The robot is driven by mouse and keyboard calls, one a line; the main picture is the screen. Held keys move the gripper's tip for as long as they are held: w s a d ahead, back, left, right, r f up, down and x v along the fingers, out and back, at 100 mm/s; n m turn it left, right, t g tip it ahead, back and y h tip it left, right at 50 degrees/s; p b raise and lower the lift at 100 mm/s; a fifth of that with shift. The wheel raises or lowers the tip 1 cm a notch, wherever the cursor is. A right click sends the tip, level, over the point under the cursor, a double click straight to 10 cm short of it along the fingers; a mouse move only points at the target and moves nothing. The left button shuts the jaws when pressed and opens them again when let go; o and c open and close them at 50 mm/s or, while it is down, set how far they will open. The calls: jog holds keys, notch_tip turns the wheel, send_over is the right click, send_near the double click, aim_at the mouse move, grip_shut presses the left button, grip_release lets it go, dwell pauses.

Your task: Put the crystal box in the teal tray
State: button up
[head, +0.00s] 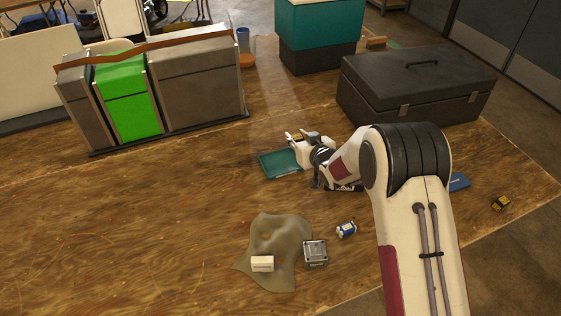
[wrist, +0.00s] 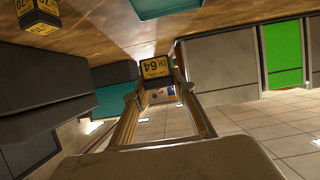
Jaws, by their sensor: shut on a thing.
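The crystal box is a small yellow and black box held between my fingertips. In the wrist view the crystal box (wrist: 156,69) shows a label that seems to read CH 64. My gripper (wrist: 158,92) is shut on it, and in the head view my gripper (head: 308,139) is at the right rear side of the teal tray. The teal tray (head: 277,166) lies flat on the wooden table, its right part hidden by my gripper. The tray (wrist: 170,6) also shows at the top edge of the wrist view, apart from the box. The exact height above the table is unclear.
A similar yellow and black box (head: 501,203) lies at the far right. A black toolbox (head: 415,88) stands behind right, a grey and green case (head: 200,95) behind left. Nearer lie a blue-white box (head: 346,230), a grey box (head: 315,252) and a white box (head: 262,264) on a cloth.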

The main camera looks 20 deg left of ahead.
jog(key=s+a, duration=0.2)
jog(key=a, duration=0.1)
jog(key=shift+a+f, duration=0.1)
jog(key=shift+a, duration=0.15)
jog(key=shift+f, duration=0.1)
send_over(284, 169)
jog(key=shift+s+f, duration=0.1)
jog(key=shift+f, duration=2.9)
jog(key=shift+f, duration=0.15)
jog(key=shift+f, duration=1.75)
jog(key=shift+f, duration=0.15)
jog(key=o, duration=0.9)
